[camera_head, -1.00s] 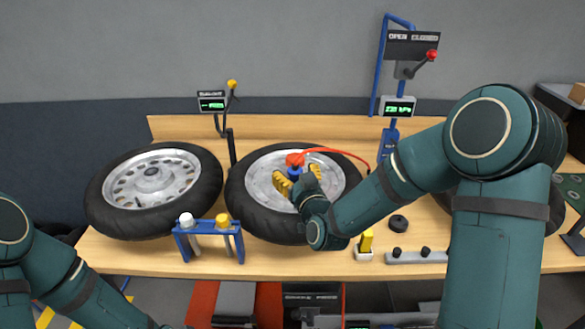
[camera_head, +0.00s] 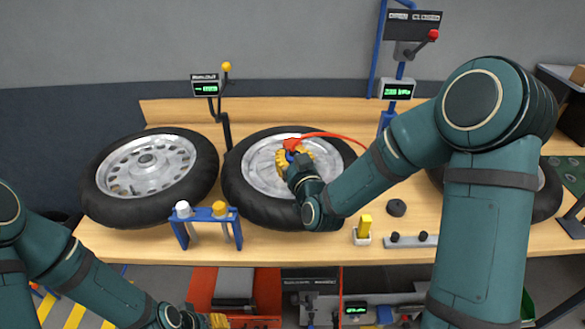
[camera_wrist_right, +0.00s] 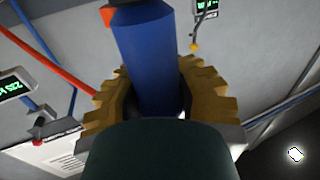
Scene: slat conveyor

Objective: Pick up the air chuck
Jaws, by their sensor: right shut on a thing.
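The air chuck (camera_head: 291,144) has a red top and a blue body, and a red hose runs from it to the right. It is over the middle wheel (camera_head: 262,182). My right gripper (camera_head: 296,161) is shut on its blue body. In the right wrist view the blue body (camera_wrist_right: 150,65) sits between the yellow jagged fingers, with a bit of red at its upper end. Whether the chuck touches the wheel is hidden.
Another wheel (camera_head: 146,178) lies at the left, and a third is partly behind my right arm. A blue stand (camera_head: 208,214) with a white and a yellow knob stands in front. A yellow block (camera_head: 364,226) and a black puck (camera_head: 397,208) are right of the middle wheel.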

